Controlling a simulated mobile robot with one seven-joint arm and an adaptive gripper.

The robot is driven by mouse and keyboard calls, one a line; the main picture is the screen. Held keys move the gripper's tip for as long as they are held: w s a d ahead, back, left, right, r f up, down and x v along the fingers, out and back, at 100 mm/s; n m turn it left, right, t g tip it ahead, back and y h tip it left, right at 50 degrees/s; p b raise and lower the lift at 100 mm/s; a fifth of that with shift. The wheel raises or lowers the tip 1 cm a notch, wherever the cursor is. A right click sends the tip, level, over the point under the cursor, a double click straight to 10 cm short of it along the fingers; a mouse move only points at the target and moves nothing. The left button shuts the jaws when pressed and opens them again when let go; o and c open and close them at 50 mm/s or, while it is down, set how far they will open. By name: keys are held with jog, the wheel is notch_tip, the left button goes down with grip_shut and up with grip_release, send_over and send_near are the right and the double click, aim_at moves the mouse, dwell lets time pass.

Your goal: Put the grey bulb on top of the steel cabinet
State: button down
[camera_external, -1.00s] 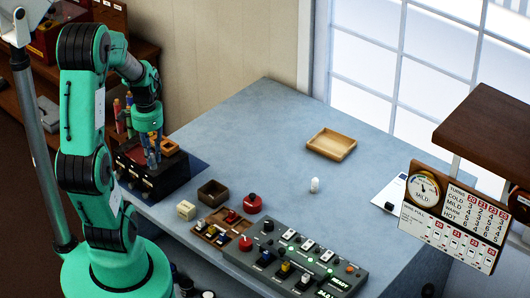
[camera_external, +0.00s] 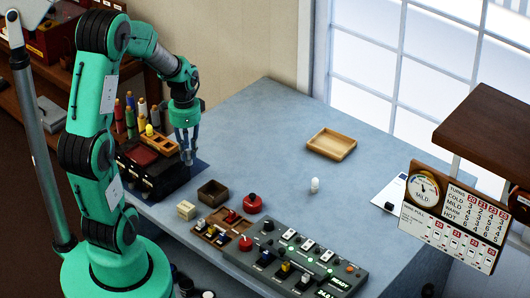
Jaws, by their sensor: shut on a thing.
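My gripper (camera_external: 187,158) points down, fingers drawn together on a small greyish thing, seemingly the grey bulb. The fingers hide most of it, so its shape is not clear. The gripper hangs at the right end of the dark drawer cabinet (camera_external: 155,182), the likely steel cabinet. I cannot tell whether the gripper is over its top or just beside it. The cabinet top bears a dark red patch (camera_external: 142,157) and a wooden holder (camera_external: 160,143) with a yellow bulb (camera_external: 149,131).
Several coloured cylinders (camera_external: 130,112) stand behind the holder. A small white piece (camera_external: 314,185) stands on the blue-grey table (camera_external: 255,130). A wooden tray (camera_external: 331,144), dark box (camera_external: 212,192), red button (camera_external: 252,204) and control panel (camera_external: 300,262) are there too. The table's middle is clear.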

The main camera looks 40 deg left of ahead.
jog(key=w+d+f+m, duration=0.25)
jog(key=w+d, duration=0.35)
jog(key=d, duration=0.3)
jog(key=w+d+f+m, duration=0.2)
jog(key=w+d+m, duration=0.2)
jog(key=w+d, duration=0.4)
jog(key=w+d+f+m, duration=0.1)
jog(key=d+f+m, duration=0.2)
jog(key=d, duration=0.7)
jog(key=w+d+f+m, duration=0.2)
jog(key=d+f+m, duration=0.1)
jog(key=d, duration=0.8)
jog(key=shift+w+p, duration=0.15)
jog(key=shift+p, duration=0.3)
jog(key=shift+f, duration=0.1)
jog(key=w+d, duration=0.1)
jog(key=w, duration=0.4)
jog(key=w+d+f, duration=0.1)
jog(key=w+d, duration=0.1)
jog(key=w, duration=0.3)
jog(key=w+d+p, duration=0.1)
jog(key=w, duration=0.4)
jog(key=shift+w+d+f, duration=0.1)
jog(key=shift+d+f, duration=0.15)
jog(key=shift+d, duration=0.1)
jog(key=shift+f+p, duration=0.3)
jog(key=shift+f, duration=1.45)
